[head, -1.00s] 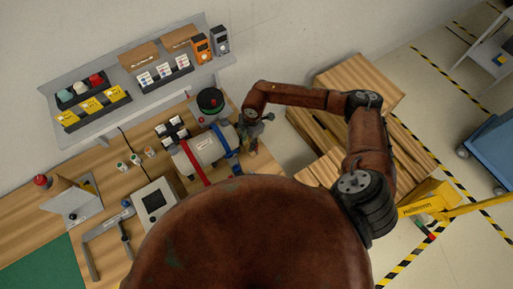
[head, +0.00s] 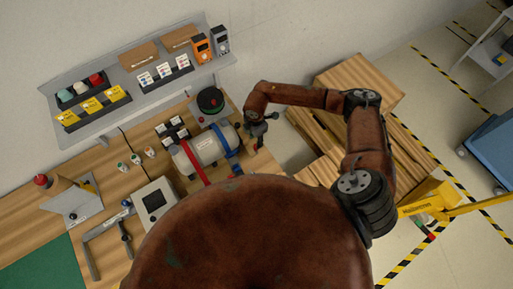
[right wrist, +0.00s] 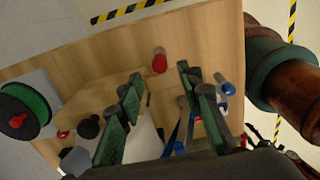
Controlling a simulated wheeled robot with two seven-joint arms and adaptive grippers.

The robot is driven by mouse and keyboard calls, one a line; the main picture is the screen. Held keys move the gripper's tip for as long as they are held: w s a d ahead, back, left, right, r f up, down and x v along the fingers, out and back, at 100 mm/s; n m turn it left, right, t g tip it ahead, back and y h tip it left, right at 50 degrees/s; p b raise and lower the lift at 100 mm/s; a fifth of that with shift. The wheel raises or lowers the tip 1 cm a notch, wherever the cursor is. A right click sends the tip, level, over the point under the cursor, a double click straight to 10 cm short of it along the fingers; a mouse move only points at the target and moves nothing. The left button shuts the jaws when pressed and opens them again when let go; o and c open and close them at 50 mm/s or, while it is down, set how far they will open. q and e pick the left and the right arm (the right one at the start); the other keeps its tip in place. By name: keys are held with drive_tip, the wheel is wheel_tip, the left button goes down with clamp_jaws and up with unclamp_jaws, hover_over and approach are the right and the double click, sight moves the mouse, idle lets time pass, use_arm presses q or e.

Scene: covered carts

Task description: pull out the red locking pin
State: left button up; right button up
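A black round piece with a green face (head: 210,100) stands on a light plate at the back of the bench. A red cylinder with a grey end (right wrist: 160,62) is on the wood beyond my fingertips. I cannot tell which red piece is the locking pin. My right gripper (head: 258,132) is right of the strapped grey cylinder (head: 206,149), above the bench's right end. In the right wrist view it (right wrist: 160,88) is open, with nothing between its fingers. My left gripper is not in view.
The grey cylinder has red and blue straps. A grey box with a dark screen (head: 155,203) and a clamp-like tool (head: 108,226) lie to its left. A shelf (head: 137,77) with bins runs behind. Wooden boxes (head: 360,85) stand right of the bench.

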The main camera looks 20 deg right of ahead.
wheel_tip(320, 180, down, 7)
drive_tip(key=b, duration=0.4)
drive_tip(key=shift+r, duration=0.2)
idle(0.7)
clamp_jaws()
idle(0.4)
drive_tip(key=shift+r, duration=0.25)
drive_tip(key=shift+r+p, duration=1.5)
drive_tip(key=shift+r, duration=0.45)
drive_tip(key=shift+r+p, duration=0.5)
drive_tip(key=shift+r, duration=0.4)
